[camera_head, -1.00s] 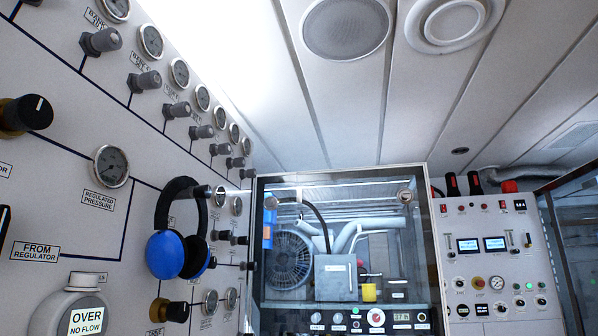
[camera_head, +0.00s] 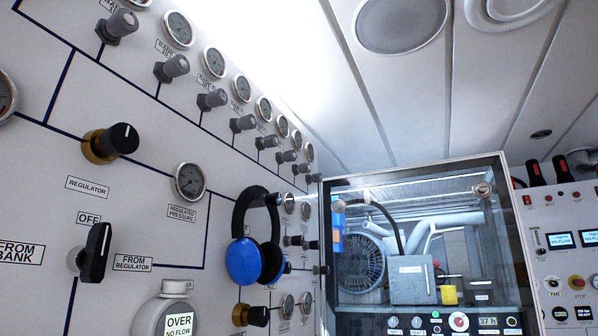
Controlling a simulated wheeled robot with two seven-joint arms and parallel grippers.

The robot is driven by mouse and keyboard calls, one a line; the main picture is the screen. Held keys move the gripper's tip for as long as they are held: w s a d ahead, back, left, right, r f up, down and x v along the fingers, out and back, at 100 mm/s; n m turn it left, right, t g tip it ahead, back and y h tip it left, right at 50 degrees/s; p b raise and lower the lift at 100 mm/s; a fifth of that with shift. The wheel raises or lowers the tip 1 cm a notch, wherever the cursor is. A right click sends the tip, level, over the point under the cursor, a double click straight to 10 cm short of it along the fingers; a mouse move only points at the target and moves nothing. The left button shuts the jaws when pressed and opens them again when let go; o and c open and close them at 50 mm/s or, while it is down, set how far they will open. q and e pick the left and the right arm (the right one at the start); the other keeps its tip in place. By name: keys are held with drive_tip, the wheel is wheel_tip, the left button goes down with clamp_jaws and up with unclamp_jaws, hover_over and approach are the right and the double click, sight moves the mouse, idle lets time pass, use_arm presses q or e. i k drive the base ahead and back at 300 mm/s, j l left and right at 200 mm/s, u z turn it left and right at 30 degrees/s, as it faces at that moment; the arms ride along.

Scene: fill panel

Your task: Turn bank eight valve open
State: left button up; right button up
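A slanting row of several grey valve knobs runs along the upper part of the white panel (camera_head: 40,110), from a near knob (camera_head: 118,24) to small far ones near the glass cabinet. Each knob sits below a round gauge; one such gauge (camera_head: 178,29) is at the top. Small "BANK" labels stand between knobs and gauges, but their numbers are too small to read, so I cannot tell which knob is bank eight. More dark knobs (camera_head: 297,241) stick out lower at the panel's far end. Neither of my grippers is in view.
Blue headphones (camera_head: 243,262) hang on the panel. A black regulator knob (camera_head: 123,138), a black lever (camera_head: 97,252) marked OFF and a flow meter (camera_head: 163,315) also stick out. A glass-fronted machine cabinet (camera_head: 420,175) and a control panel (camera_head: 570,270) stand beyond.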

sight(305, 167)
drive_tip(key=i+l+u, duration=0.35)
drive_tip(key=l+u, duration=0.15)
drive_tip(key=i+l+u, duration=0.1)
drive_tip(key=l+u, duration=0.2)
drive_tip(key=i+l+u, duration=0.1)
drive_tip(key=l+u, duration=0.15)
drive_tip(key=l, duration=0.2)
